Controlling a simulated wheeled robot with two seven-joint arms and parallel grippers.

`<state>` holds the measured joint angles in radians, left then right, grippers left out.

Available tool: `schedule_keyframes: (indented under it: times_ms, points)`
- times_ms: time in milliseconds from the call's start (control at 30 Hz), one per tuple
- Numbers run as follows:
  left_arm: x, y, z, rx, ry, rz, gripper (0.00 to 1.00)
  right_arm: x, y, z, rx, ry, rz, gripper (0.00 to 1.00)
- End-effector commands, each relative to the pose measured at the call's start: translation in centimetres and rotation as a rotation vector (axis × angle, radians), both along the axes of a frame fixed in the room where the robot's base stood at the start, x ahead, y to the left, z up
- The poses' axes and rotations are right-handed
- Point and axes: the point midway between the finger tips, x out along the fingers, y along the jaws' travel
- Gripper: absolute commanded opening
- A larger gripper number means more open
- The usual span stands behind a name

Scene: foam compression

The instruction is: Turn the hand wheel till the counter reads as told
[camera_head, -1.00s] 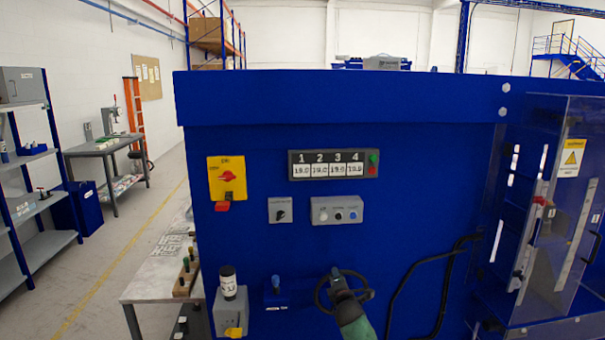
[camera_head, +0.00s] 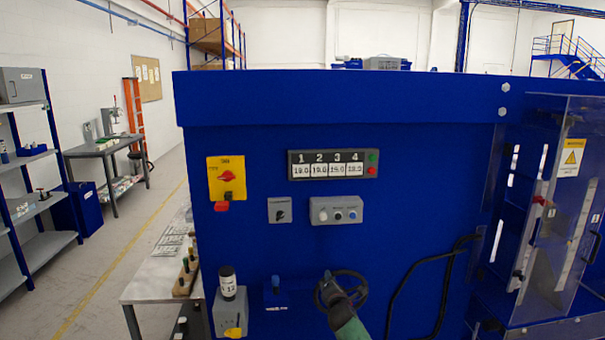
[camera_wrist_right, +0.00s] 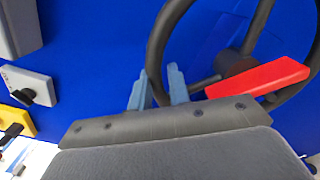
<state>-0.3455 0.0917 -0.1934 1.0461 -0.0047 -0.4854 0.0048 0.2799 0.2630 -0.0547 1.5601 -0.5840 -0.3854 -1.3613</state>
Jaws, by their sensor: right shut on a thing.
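The black hand wheel (camera_head: 366,286) is on the low front of the blue machine. My right gripper (camera_head: 327,284) is at the left part of its rim. In the right wrist view, the two blue-grey fingers of my right gripper (camera_wrist_right: 158,88) are on either side of the wheel rim (camera_wrist_right: 157,45), shut on it. A red bar (camera_wrist_right: 262,78) lies by the wheel's hub. The counter (camera_head: 332,170) has windows under the numbers 1 to 4; they look like about 19.0, but the digits are too small to be sure. My left gripper is not in view.
A small grey button box (camera_head: 336,211) and a grey switch (camera_head: 281,210) sit above the wheel. A yellow panel with a red switch (camera_head: 227,178) is at left. Black cables (camera_head: 422,262) run right of the wheel. A clear guard (camera_head: 563,230) stands at far right.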

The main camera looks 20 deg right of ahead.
Motion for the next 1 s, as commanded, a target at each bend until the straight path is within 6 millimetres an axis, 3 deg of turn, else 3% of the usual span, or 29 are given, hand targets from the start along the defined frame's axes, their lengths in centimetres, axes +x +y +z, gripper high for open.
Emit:
schedule_keyframes:
  times_ms: [33, 500, 800, 833, 1000]
  points:
    - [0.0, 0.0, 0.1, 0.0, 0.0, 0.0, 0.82, 0.3, 0.5, 1.3, -0.01, -0.016, 0.009, 0.0]
    - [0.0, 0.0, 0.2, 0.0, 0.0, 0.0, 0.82, 0.7, 2.2, 0.1, -0.231, 0.037, 0.011, 0.0]
    - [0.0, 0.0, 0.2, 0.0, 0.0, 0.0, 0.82, 0.7, 2.5, -0.1, -0.254, 0.042, 0.011, 0.0]
    - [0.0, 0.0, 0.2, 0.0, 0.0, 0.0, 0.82, 0.7, 2.5, -0.1, -0.254, 0.042, 0.011, 0.21]
    - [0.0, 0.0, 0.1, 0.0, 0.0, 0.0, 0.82, 0.6, 2.3, -0.4, -0.253, 0.046, 0.009, 0.54]
